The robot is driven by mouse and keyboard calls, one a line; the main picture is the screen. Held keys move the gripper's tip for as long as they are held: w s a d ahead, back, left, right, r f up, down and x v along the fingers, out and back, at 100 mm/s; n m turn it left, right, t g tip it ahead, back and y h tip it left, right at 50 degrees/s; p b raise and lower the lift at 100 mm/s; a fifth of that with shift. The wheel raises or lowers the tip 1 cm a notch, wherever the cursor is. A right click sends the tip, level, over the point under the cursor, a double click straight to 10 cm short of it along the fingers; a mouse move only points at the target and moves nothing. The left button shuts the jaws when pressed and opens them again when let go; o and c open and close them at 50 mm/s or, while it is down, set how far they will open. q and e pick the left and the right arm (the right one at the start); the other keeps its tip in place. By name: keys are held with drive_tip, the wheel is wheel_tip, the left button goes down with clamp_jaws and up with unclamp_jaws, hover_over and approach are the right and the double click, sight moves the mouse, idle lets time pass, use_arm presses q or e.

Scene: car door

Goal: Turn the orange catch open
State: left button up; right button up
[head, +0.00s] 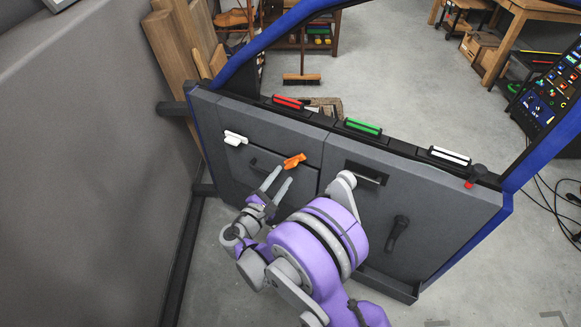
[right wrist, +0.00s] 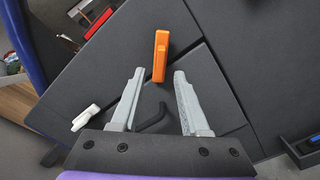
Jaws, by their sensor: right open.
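The orange catch (head: 294,161) is on the grey car door panel (head: 440,210), on the left part of the door. In the right wrist view the catch (right wrist: 160,56) stands just beyond the fingertips, between their lines. My right gripper (head: 279,178) is open and empty, just below the catch in the head view. Its two grey fingers also show in the right wrist view (right wrist: 158,74), apart on either side of a black handle behind them. No contact with the catch is visible. My left gripper is not in view.
A white catch (head: 235,139) sits left of the orange one. Red (head: 288,102), green (head: 363,127) and white (head: 449,156) bars line the door's upper ledge. A black handle (head: 397,233) is on the right. A grey wall (head: 80,150) stands close on the left.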

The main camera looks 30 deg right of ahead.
sight(289, 167)
drive_tip(key=x, duration=0.6)
drive_tip(key=shift+c, duration=0.3)
clamp_jaws()
